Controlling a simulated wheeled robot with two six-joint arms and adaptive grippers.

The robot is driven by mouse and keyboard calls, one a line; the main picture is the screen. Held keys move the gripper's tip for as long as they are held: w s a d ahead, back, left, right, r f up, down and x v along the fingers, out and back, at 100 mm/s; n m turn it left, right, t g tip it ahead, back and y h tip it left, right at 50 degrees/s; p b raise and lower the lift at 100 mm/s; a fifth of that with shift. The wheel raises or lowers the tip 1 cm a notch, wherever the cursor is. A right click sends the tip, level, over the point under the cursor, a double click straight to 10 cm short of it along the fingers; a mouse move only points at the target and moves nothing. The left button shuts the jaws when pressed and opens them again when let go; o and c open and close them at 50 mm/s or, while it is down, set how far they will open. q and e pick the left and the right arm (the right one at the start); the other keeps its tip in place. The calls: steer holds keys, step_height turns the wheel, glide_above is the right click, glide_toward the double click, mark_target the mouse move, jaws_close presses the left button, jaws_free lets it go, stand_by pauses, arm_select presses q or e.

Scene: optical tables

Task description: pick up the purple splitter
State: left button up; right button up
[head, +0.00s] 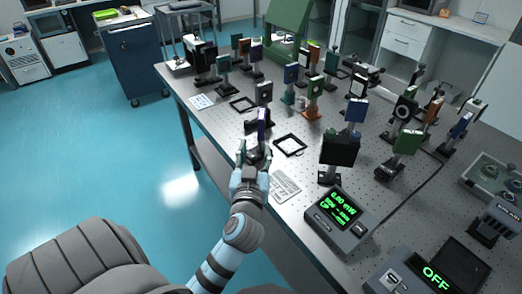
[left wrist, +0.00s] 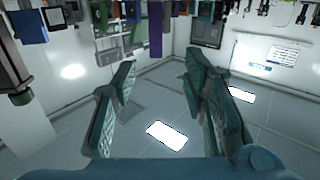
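The purple splitter (head: 262,124) stands upright at the near left edge of the optical table, just beyond my left gripper (head: 253,152) in the head view. In the left wrist view, which is upside down, the purple splitter (left wrist: 155,30) hangs from the top edge near the middle. My left gripper (left wrist: 160,68) is open there, with the splitter lined up between its fingertips but beyond them. The fingers hold nothing. The splitter's base is hard to make out behind the gripper. My right gripper is not in view.
The perforated optical table (head: 215,118) holds several posts with optics. A power meter (head: 338,217) stands nearer. Open floor (head: 120,165) lies left of the table.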

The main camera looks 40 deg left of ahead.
mark_target(261, 123)
arm_select(q)
steer(key=x, duration=0.4)
steer(key=r+p+x, duration=0.1)
steer(key=x, duration=0.8)
steer(key=shift+w+d+r, duration=0.2)
steer(key=shift+w+r, duration=0.05)
steer(key=shift+w+a+f, duration=0.15)
steer(key=shift+w+a, duration=0.1)
steer(key=shift+w, duration=0.1)
jaws_close()
